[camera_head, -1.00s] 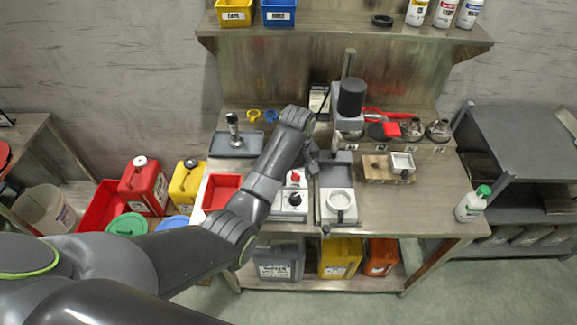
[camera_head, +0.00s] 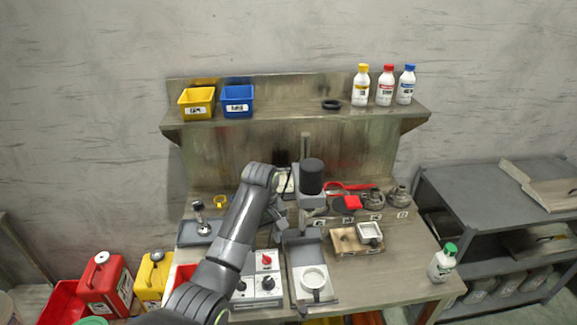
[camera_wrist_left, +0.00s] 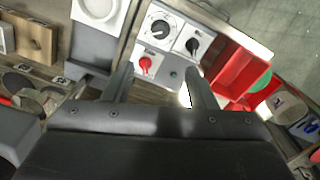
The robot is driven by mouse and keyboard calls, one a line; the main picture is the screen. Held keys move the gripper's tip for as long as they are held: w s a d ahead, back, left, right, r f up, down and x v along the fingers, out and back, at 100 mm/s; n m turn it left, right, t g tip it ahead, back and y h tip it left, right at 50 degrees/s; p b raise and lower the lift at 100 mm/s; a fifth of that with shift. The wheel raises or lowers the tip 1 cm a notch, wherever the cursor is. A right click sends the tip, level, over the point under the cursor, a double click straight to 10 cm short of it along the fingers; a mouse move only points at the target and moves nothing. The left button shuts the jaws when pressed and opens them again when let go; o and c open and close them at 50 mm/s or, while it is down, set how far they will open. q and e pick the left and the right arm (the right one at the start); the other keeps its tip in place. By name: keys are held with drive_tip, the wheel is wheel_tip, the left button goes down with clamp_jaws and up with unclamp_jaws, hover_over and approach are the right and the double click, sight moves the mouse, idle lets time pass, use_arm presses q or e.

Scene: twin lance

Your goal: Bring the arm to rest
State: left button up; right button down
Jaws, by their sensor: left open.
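My left arm reaches up from the bottom of the head view, and its wrist bends down over the workbench (camera_head: 385,268). My left gripper (camera_head: 277,213) is partly hidden behind the wrist there, just left of the black-topped stand (camera_head: 312,177). In the left wrist view my left gripper (camera_wrist_left: 160,84) is open, with two dark fingers apart and nothing between them. Beyond the fingers is the control box (camera_wrist_left: 172,50) with a red knob and black knobs; it also shows in the head view (camera_head: 268,283). My right gripper is not in view.
A grey unit with a white round cup (camera_head: 313,278) stands right of the control box. A red tray (camera_wrist_left: 240,72) lies beside the box. A wooden block (camera_head: 345,241) and a green-capped bottle (camera_head: 442,264) are farther right. A shelf (camera_head: 290,117) runs above the bench.

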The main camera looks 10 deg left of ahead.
use_arm(q)
drive_tip(key=s+a+f+m+t, duration=0.1)
drive_tip(key=s+a+f, duration=0.5)
drive_tip(key=s, duration=0.2)
drive_tip(key=s+a+f+m+t, duration=0.1)
drive_tip(key=s+a+f, duration=0.45)
drive_tip(key=s, duration=0.25)
drive_tip(key=s+a+r+m+t+y, duration=0.1)
drive_tip(key=s+a+r+m, duration=0.15)
drive_tip(key=s, duration=0.85)
drive_tip(key=s+a+r+m+t+y, duration=0.15)
drive_tip(key=s+a, duration=0.25)
drive_tip(key=s, duration=0.7)
wheel_tip(320, 180, down, 33)
drive_tip(key=a+g+h+b, duration=0.1)
drive_tip(key=g+b, duration=0.1)
drive_tip(key=b, duration=0.6)
drive_tip(key=s+f+b, duration=0.3)
drive_tip(key=s+f, duration=0.4)
drive_tip(key=f, duration=0.3)
drive_tip(key=s+d+f+g+b, duration=0.1)
drive_tip(key=s+f+b, duration=0.2)
drive_tip(key=s+f, duration=0.5)
wheel_tip(320, 180, down, 4)
drive_tip(key=shift+s+r, duration=0.25)
